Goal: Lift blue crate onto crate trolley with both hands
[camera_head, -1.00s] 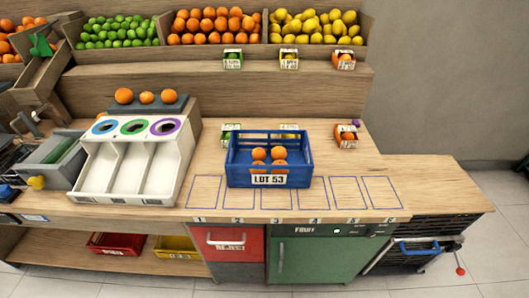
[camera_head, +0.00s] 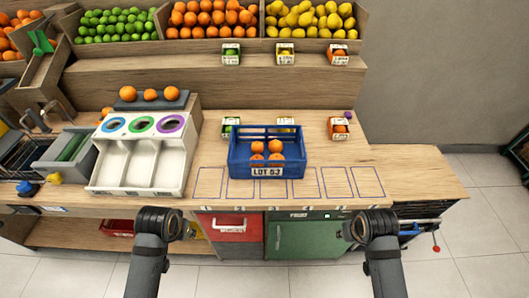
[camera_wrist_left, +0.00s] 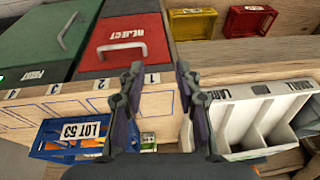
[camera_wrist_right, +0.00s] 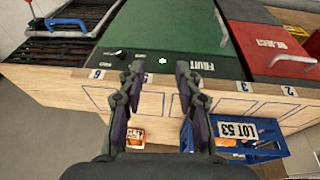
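The blue crate (camera_head: 267,172) labelled LOT 53 stands upright on the wooden counter, with several oranges (camera_head: 258,147) inside. It also shows in the left wrist view (camera_wrist_left: 65,150) and the right wrist view (camera_wrist_right: 258,152). My left gripper (camera_wrist_left: 160,85) is open and empty, in front of the counter, left of the crate. My right gripper (camera_wrist_right: 160,85) is open and empty, in front of the counter, right of the crate. Neither touches the crate. A black rack with a blue handle (camera_head: 408,230), possibly the crate trolley, is at the counter's right end, partly hidden by my right arm.
The white sorting chute (camera_head: 128,167) stands left of the crate. Small fruit boxes (camera_head: 339,129) stand behind it. Outlined squares (camera_head: 335,184) mark the clear front counter. A red REJECT bin (camera_head: 232,225) and green FRUIT cabinet (camera_head: 290,238) are below.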

